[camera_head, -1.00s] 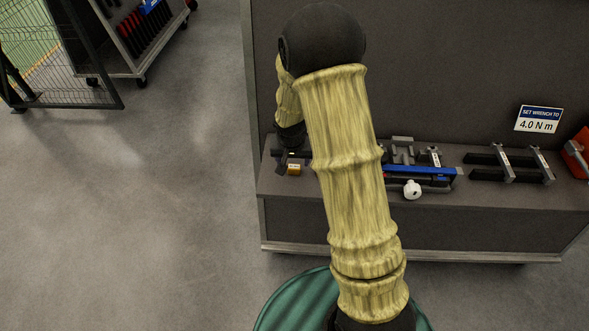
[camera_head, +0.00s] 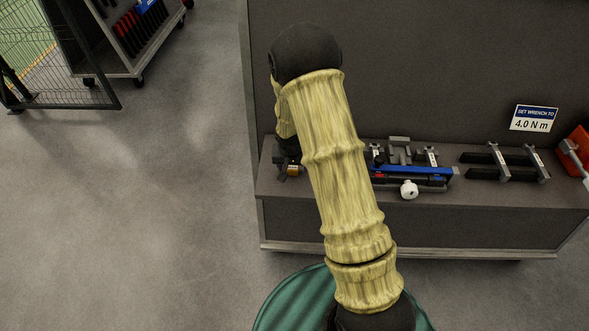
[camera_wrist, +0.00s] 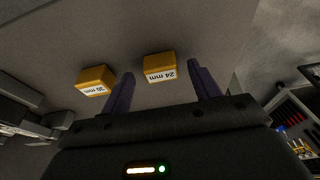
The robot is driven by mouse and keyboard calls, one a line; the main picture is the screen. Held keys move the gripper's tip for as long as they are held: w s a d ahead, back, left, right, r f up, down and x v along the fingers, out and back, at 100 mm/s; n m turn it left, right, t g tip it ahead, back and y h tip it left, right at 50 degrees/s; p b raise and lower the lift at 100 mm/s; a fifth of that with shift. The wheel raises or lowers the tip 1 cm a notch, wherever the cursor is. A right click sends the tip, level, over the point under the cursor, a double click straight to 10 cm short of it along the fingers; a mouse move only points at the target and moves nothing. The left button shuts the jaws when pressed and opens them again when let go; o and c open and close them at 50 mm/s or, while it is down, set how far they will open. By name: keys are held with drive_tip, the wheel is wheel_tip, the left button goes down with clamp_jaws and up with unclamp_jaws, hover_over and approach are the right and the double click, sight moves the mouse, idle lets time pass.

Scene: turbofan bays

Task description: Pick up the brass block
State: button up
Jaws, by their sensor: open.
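Two brass-yellow blocks show in the wrist view, with upside-down white labels. One block (camera_wrist: 160,67), marked 24 mm, appears between the two dark purple fingers of my open gripper (camera_wrist: 161,80), near their tips. The other block (camera_wrist: 95,80) lies outside the left finger; its label is hard to read. I cannot tell how far the fingertips are from the surface.
The grey bench (camera_head: 400,228) has an upright back panel. To the right of my arm are a blue tool (camera_head: 420,172), a white knob (camera_head: 409,189), dark clamp-like fixtures (camera_head: 500,165) and a red item (camera_head: 576,145). A sign (camera_head: 534,118) reads "SET WRENCH TO 4.0 N m".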

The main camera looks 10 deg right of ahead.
sight(292, 169)
drive_tip(key=shift+a, duration=0.2)
drive_tip(key=shift+s, duration=0.1)
drive_tip(key=shift+c, duration=0.9)
drive_tip(key=c, duration=1)
drive_tip(key=shift+d, duration=0.1)
wheel_tip(292, 169, up, 10)
drive_tip(key=shift+r+b, duration=0.1)
drive_tip(key=shift+b, duration=0.5)
